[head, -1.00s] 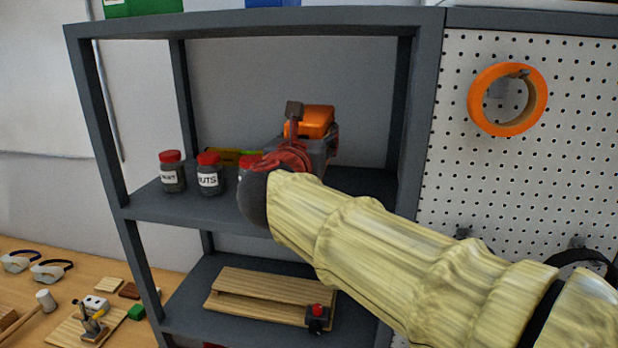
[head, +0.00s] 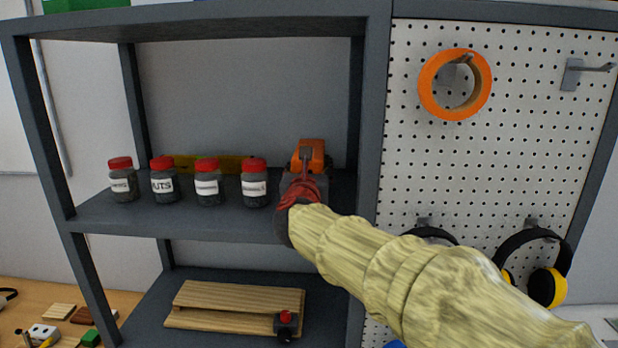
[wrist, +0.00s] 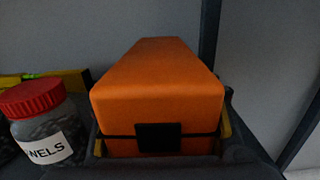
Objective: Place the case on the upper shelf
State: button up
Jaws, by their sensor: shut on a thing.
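The orange case (head: 311,150) is at the right end of the shelf board with the jars, beside the rightmost jar. My red and dark gripper (head: 303,178) is in front of it and shut on it. In the wrist view the case (wrist: 160,90) fills the middle, with a dark strap and square latch across its near face. The upper shelf (head: 190,219) is the dark grey board under the jars. The arm and gripper hide the underside of the case, so I cannot tell whether it touches the board.
Several red-lidded jars (head: 207,184) stand left of the case; one (wrist: 45,125) is close by it in the wrist view. A yellow object (head: 215,163) lies behind them. A grey post (head: 371,130) bounds the right. Wooden planks (head: 235,306) lie on the lower shelf.

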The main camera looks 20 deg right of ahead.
aim_at(310, 170)
jog(key=shift+s+f, duration=0.1)
jog(key=shift+f, duration=0.6)
jog(key=shift+f, duration=0.1)
jog(key=o, duration=1.6)
jog(key=shift+f, duration=0.1)
jog(key=shift+o, duration=0.7)
jog(key=v, duration=1.1)
jog(key=shift+s+a, duration=0.1)
jog(key=shift+a, duration=0.05)
jog(key=shift+s, duration=0.35)
